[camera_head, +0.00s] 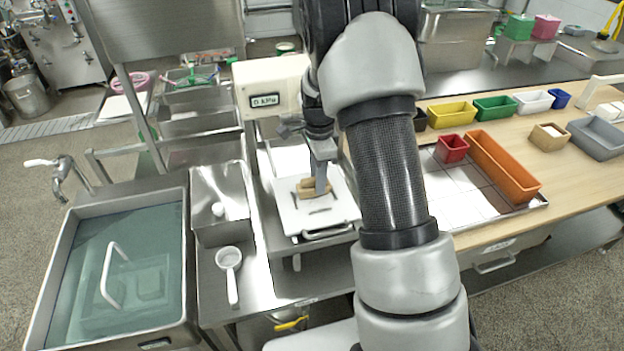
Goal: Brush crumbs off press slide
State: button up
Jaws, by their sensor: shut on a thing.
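The press slide (336,222) is a white plate with a metal handle at its front, below the white press head (270,85) with its "0 kPa" display. My gripper (321,182) points down over the slide and is shut on a tan, block-like thing, seemingly a brush (308,189). The brush is at or just above the slide's surface; I cannot tell whether it touches. Small dark marks show on the plate just in front of the brush. Single crumbs are too small to make out. My arm covers the area right of the slide.
A water-filled sink (170,235) is at left, with a white scoop (230,262) on the steel counter beside it. At right, a wooden table (575,185) holds an orange bin (503,165), a red bin (452,149) and several other coloured bins.

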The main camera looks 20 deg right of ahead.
aim_at(332, 190)
jog(key=shift+d+f, duration=0.15)
jog(key=shift+d, duration=1.85)
notch_tip(332, 190, up, 6)
jog(key=p, duration=0.4)
notch_tip(332, 190, up, 3)
jog(key=shift+p, duration=1.2)
jog(key=shift+a, duration=0.1)
